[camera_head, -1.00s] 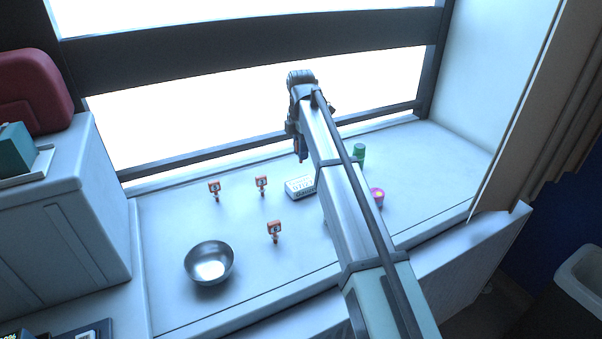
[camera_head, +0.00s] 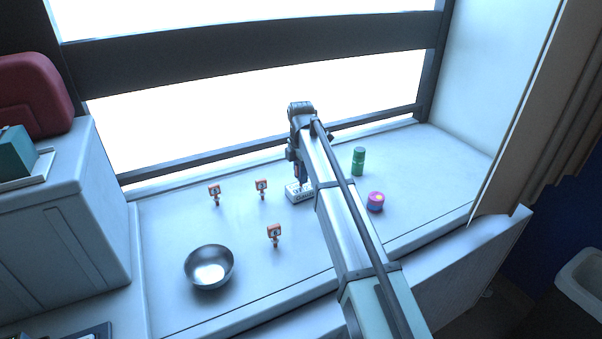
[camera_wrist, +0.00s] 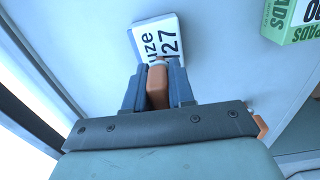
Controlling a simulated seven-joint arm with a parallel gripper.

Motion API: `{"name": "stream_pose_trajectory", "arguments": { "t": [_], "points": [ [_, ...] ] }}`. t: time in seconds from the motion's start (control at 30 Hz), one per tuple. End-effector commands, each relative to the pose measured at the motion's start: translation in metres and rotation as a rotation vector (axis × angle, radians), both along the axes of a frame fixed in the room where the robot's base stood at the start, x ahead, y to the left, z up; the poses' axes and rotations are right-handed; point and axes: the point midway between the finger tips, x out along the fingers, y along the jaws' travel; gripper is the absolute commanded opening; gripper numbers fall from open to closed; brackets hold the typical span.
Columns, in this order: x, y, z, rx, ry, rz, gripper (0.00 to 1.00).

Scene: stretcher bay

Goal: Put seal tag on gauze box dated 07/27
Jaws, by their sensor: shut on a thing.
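The white gauze box (camera_head: 296,196) lies on the counter under my gripper (camera_head: 298,177). In the wrist view the box (camera_wrist: 172,42) shows dark lettering ending in "uze" and "27"; the rest of its label is hidden by the fingers. My gripper (camera_wrist: 158,80) is shut on an orange seal tag (camera_wrist: 157,86), whose tip is over the lower edge of the box. Whether the tag touches the box, I cannot tell. The tag is small and mostly hidden in the head view.
Several small items stand on the counter: three orange-and-white tag-like pieces (camera_head: 261,186), a green container (camera_head: 358,161) and a pink-and-purple round one (camera_head: 375,202). A metal bowl (camera_head: 209,267) is at the front left. A green "PADS" package (camera_wrist: 290,20) shows in the wrist view.

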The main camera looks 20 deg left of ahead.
Motion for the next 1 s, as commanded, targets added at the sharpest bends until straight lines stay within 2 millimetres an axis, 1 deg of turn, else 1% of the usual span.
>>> {"name": "stream_pose_trajectory", "arguments": {
  "t": [0.07,0.1,0.33,0.57,0.67,0.77,0.83,1.0],
  "points": [
    [0.000,0.000,-0.002,0.000,0.000,0.000,0.00],
    [0.000,0.000,-0.002,0.000,0.000,0.000,0.27],
    [0.000,0.000,-0.002,0.000,0.000,0.000,0.49],
    [0.000,0.000,-0.001,0.000,0.000,0.000,0.49],
    [0.000,0.000,0.003,0.000,0.000,0.000,0.49],
    [0.001,0.000,0.012,0.000,0.000,0.000,0.49],
    [0.001,0.001,0.022,0.001,-0.001,0.000,0.49],
    [0.001,0.001,0.055,0.001,-0.002,0.000,0.49]
  ]
}}
